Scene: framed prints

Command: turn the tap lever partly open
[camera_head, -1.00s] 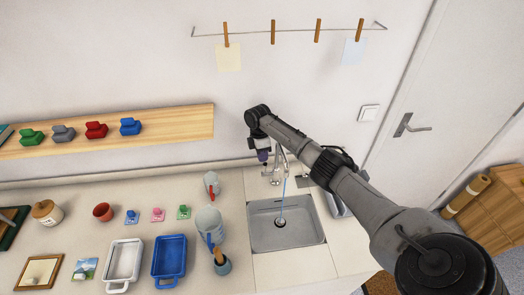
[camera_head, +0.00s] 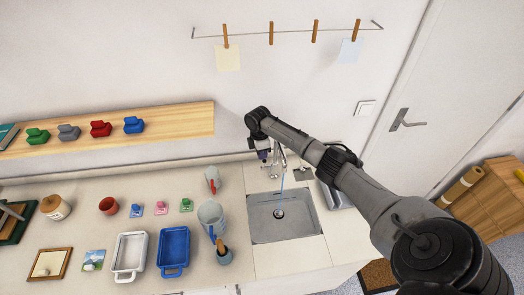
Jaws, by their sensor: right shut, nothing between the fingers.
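The tap (camera_head: 283,161) is a slim metal spout at the back of the sink (camera_head: 284,229). A thin blue stream of water (camera_head: 281,192) falls from it to the drain. My right arm reaches in from the right, and its right gripper (camera_head: 264,158) points down just left of the tap, close to it. The gripper is shut and looks empty. The tap's lever is too small and too covered by my arm to make out, and I cannot tell whether the fingers touch it. My left gripper is not in view.
A blue tray (camera_head: 187,232) and a white tray (camera_head: 119,275) lie further left. A wooden shelf (camera_head: 180,118) with coloured blocks is on the wall, left of my wrist.

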